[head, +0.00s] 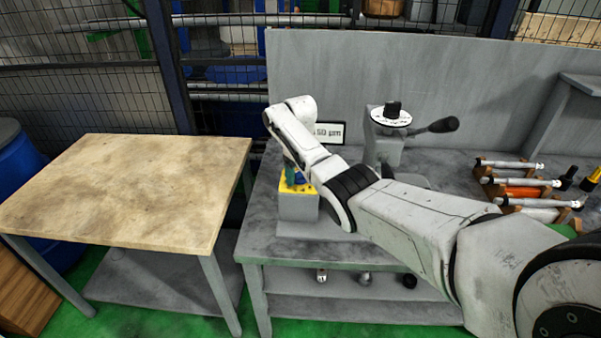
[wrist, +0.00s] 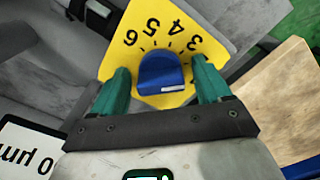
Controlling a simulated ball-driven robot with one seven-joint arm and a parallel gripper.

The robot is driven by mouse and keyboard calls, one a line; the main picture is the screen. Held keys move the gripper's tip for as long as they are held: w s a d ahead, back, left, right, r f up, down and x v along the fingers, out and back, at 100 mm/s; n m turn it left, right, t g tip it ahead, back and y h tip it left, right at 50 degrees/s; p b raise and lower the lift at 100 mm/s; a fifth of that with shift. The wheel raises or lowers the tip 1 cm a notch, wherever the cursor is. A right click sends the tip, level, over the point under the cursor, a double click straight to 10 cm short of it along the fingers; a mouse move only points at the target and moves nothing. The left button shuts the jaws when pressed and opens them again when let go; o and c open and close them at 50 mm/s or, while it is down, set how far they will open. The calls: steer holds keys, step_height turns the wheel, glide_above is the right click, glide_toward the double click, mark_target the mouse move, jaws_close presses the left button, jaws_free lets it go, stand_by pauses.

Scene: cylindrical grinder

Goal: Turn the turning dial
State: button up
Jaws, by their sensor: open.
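The turning dial is a blue knob (wrist: 161,74) on a yellow plate (wrist: 206,48) marked with black numerals, among them 3, 4, 5 and 6. In the wrist view my gripper (wrist: 160,82) is open, with one green finger on each side of the knob. Gaps show between the fingers and the knob; I cannot tell whether the tips touch the plate. In the head view the yellow plate (head: 290,187) tops a grey box (head: 298,208) on the workbench. There my arm and gripper hide most of the dial.
A grey bench (head: 262,240) carries a display reading µm (head: 330,132), partly hidden by my arm. Behind my arm stands a machine with a white disc (head: 391,118) and black-knobbed lever (head: 440,126). Tools on wooden holders (head: 520,182) lie right. A bare wooden table (head: 120,190) stands left.

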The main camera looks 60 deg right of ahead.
step_height(320, 180, up, 11)
steer(key=b, duration=0.1)
stand_by(0.5)
steer(key=shift+f, duration=0.1)
stand_by(0.3)
